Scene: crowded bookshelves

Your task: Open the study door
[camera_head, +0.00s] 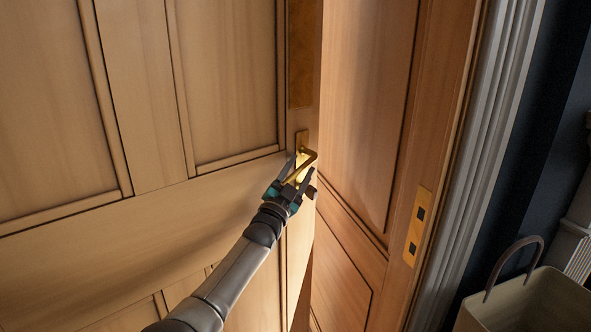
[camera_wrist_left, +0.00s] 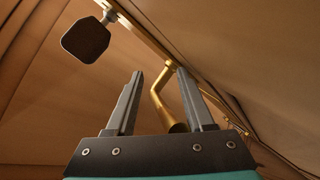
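The wooden panelled door (camera_head: 60,110) fills the left of the head view. Its free edge stands apart from the jamb with the brass strike plate (camera_head: 416,226), so it looks ajar. A brass lever handle (camera_head: 305,155) sits near that edge. My left gripper (camera_head: 304,166) is at the handle. In the left wrist view, the two fingers of my left gripper (camera_wrist_left: 159,73) are apart, with the brass handle (camera_wrist_left: 158,98) showing between them, nearer the right finger. I cannot tell whether they touch. My right gripper is not in view.
Another wooden panelled surface (camera_head: 365,100) shows behind the door's edge. White moulding (camera_head: 487,130) runs beside the jamb. A beige basket (camera_head: 530,303) with a dark handle stands at the lower right. A dark knob-like piece (camera_wrist_left: 86,40) shows in the wrist view.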

